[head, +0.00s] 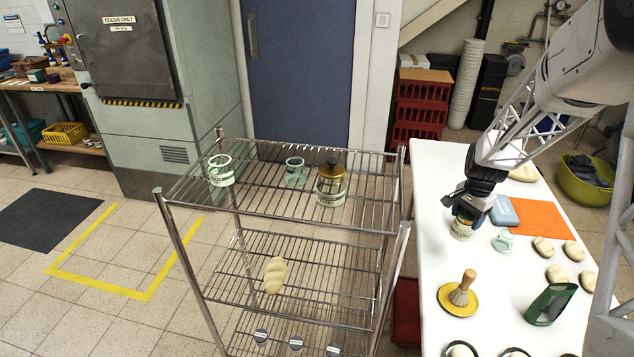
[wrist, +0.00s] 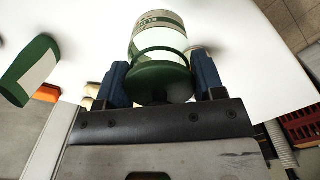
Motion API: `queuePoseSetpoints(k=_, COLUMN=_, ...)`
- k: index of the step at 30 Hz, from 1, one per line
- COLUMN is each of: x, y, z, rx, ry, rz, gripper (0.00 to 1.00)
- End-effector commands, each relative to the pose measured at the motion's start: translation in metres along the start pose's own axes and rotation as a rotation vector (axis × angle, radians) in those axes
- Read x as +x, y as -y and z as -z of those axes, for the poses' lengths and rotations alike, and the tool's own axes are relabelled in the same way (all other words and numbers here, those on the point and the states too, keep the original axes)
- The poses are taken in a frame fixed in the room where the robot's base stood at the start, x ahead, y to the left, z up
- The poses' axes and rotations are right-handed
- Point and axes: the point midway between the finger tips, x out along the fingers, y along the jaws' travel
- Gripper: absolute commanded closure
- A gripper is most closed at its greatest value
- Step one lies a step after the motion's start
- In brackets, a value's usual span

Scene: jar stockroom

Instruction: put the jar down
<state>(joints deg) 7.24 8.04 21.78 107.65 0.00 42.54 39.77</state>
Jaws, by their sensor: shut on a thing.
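My gripper (head: 468,208) is over the white table at its left edge, pointing down and shut on a jar (head: 461,230). In the wrist view the jar (wrist: 158,42) shows a pale label with green print and a dark green round part (wrist: 162,78) between the two blue fingers of my gripper (wrist: 162,85). The head view shows only the jar's lower part; my gripper hides the top. I cannot tell whether its base touches the white table (head: 440,180).
A small clear glass (head: 504,241) stands close right of the jar. A wire rack (head: 270,205) with jars stands left.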

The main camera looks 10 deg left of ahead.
Motion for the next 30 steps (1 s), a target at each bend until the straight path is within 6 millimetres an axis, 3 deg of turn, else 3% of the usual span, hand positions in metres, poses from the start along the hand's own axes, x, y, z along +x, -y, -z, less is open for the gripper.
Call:
queuePoseSetpoints(k=5, x=-0.021, y=0.0, z=0.0, rx=0.0, ry=-0.002, rz=0.001, gripper=0.65)
queuePoseSetpoints(k=8, x=-0.044, y=0.001, z=0.001, rx=0.0, ry=-0.004, rz=0.003, gripper=0.65)
queuePoseSetpoints(k=14, x=-0.109, y=0.0, z=0.001, rx=0.0, ry=-0.004, rz=0.004, gripper=0.65)
queuePoseSetpoints(k=24, x=-0.238, y=0.0, z=0.0, rx=0.0, ry=-0.004, rz=0.003, gripper=0.65)
queuePoseSetpoints(k=30, x=-0.297, y=0.0, z=0.0, rx=0.0, ry=-0.003, rz=0.002, gripper=0.65)
